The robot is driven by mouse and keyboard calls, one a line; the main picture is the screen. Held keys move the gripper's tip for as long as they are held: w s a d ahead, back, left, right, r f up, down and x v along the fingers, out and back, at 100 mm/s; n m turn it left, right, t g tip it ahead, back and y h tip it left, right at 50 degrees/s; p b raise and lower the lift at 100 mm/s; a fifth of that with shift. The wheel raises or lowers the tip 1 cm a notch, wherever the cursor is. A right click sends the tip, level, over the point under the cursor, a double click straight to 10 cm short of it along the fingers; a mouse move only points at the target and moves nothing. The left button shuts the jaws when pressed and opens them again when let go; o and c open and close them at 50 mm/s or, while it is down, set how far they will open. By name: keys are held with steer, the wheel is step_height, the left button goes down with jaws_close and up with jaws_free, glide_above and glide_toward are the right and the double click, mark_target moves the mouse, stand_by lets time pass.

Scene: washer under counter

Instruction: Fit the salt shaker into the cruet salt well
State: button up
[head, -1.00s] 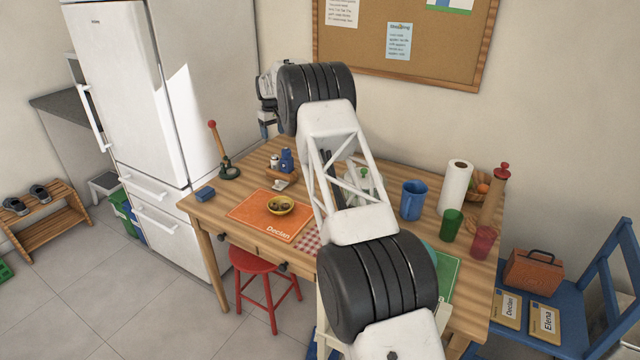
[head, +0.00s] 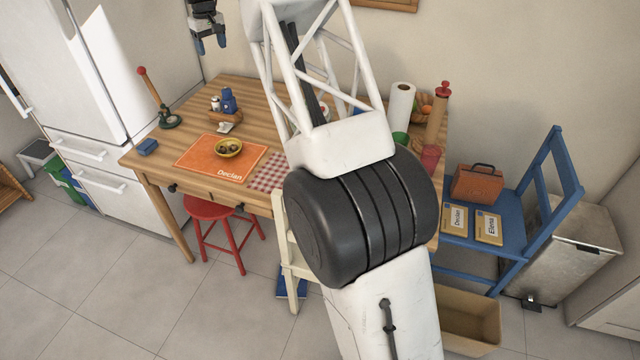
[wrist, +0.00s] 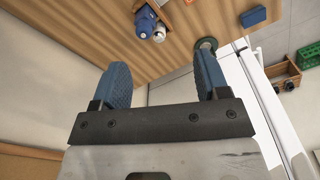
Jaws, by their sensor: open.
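A small wooden cruet stand (head: 217,113) is on the table's far left part. A white shaker with a grey top (head: 215,103) and a blue bottle-like piece (head: 228,99) are at it. Whether the white shaker is seated in a well or stands beside one, I cannot tell. In the wrist view the blue piece (wrist: 144,22) and the white shaker (wrist: 159,34) show at the top, beyond the fingertips. My gripper (head: 209,48) is open and empty, raised well above the cruet, near the wall. Its two blue fingers (wrist: 162,65) are wide apart. The salt well is not visible.
A red-knobbed upright holder (head: 155,95) and a blue block (head: 148,147) stand left. My arm hides the table's middle.

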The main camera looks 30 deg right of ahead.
steer(key=s+d+r+m, duration=0.1)
steer(key=s+r, duration=0.3)
steer(key=s, duration=0.8)
steer(key=s+r+t, duration=0.1)
steer(key=s+r, duration=0.4)
steer(key=s, duration=0.7)
steer(key=s+d+r+m, duration=0.1)
steer(key=s+r, duration=0.3)
steer(key=s, duration=0.8)
steer(key=s+f, duration=0.3)
steer(key=s, duration=0.9)
steer(key=s+f+m, duration=0.1)
steer(key=s+f, duration=0.3)
steer(key=s, duration=0.9)
steer(key=s+f+t, duration=0.1)
steer(key=s+f, duration=0.2)
steer(key=s, duration=0.9)
steer(key=shift+s+d+f+m, duration=0.15)
steer(key=shift+d+f+m, duration=0.05)
steer(key=shift+f+m, duration=0.2)
